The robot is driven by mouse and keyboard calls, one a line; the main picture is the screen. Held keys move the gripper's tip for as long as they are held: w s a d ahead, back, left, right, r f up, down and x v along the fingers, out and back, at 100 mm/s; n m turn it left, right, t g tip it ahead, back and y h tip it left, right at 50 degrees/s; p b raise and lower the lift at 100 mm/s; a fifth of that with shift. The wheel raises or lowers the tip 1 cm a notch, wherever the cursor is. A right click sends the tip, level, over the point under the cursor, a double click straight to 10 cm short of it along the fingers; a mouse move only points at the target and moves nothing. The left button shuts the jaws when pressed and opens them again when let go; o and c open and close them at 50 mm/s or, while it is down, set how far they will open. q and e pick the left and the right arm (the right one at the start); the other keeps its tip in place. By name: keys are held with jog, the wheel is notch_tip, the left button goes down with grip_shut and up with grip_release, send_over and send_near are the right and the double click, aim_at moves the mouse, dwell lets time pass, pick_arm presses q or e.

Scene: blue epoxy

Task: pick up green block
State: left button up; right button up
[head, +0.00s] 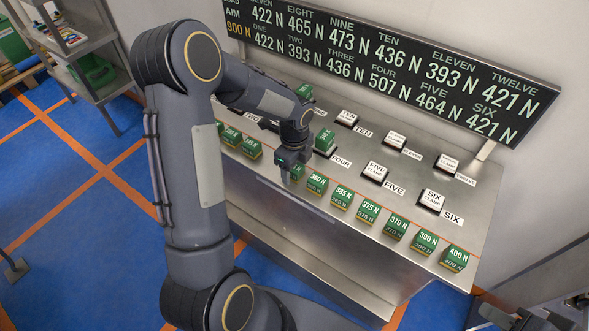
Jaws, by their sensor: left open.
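Several green blocks with white force labels stand in a row along the front of the steel bench. They include a 360 N block (317,184), a 385 N block (342,198), a 375 N block (368,211) and a 400 N block (454,258). My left gripper (287,179) is open, pointing down at the row. It partly hides a green block (298,172) just left of the 360 N one; I cannot tell whether they touch. Another green block (325,138) sits on a clamp behind the gripper. My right gripper (527,319) shows only partly at the bottom right; its jaws are unclear.
White clamp pads stand on the steel bench (285,205), such as FIVE (376,171) and SIX (433,199). A black force board (400,75) rises behind. A grey shelf (85,50) stands at far left. Blue floor (60,220) is open at left.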

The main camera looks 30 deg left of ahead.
pick_arm(q)
jog(key=c, duration=1.1)
